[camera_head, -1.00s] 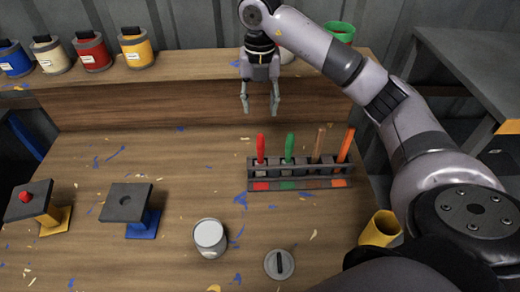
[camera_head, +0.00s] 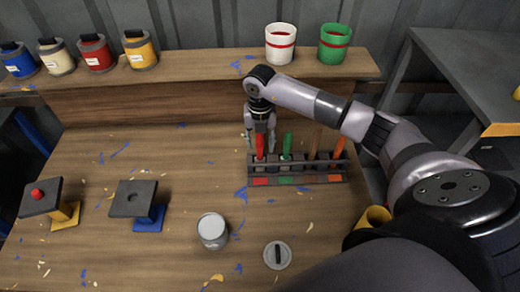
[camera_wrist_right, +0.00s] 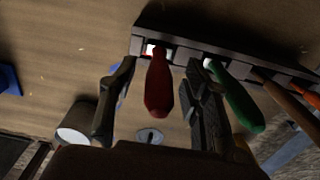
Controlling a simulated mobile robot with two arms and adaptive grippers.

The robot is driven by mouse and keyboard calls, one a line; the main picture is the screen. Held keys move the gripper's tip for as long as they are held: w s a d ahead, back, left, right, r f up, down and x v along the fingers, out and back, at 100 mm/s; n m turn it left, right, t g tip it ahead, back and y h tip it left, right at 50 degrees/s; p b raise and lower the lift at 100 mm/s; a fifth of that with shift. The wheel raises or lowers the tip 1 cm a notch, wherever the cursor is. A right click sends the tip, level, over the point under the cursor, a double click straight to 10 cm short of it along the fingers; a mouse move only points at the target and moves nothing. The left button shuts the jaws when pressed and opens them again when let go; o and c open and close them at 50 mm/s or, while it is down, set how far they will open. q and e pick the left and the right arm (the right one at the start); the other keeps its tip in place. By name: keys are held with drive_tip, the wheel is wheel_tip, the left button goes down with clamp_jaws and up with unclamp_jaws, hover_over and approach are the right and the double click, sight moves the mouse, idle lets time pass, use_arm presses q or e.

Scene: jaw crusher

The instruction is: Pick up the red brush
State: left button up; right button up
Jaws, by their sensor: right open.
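The red brush (camera_head: 260,146) stands upright in the left slot of a dark rack (camera_head: 310,179) on the workbench. My right gripper (camera_head: 259,148) is at the brush, with its fingers pointing down. In the right wrist view, the red brush handle (camera_wrist_right: 158,85) lies between the two open fingers (camera_wrist_right: 155,105), with a visible gap on its left. Contact on the right side cannot be told. The green brush (camera_wrist_right: 237,98) is just outside the right finger; it also shows in the head view (camera_head: 286,147). My left gripper is not in view.
A brown brush (camera_head: 315,143) and an orange brush (camera_head: 338,150) fill the rack's right part. A grey can (camera_head: 212,231) and a round lid (camera_head: 277,255) are in front. White (camera_head: 280,44) and green (camera_head: 334,43) buckets stand on the shelf behind.

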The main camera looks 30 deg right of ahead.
drive_tip(key=shift+f, duration=0.35)
drive_tip(key=shift+c, duration=0.3)
clamp_jaws()
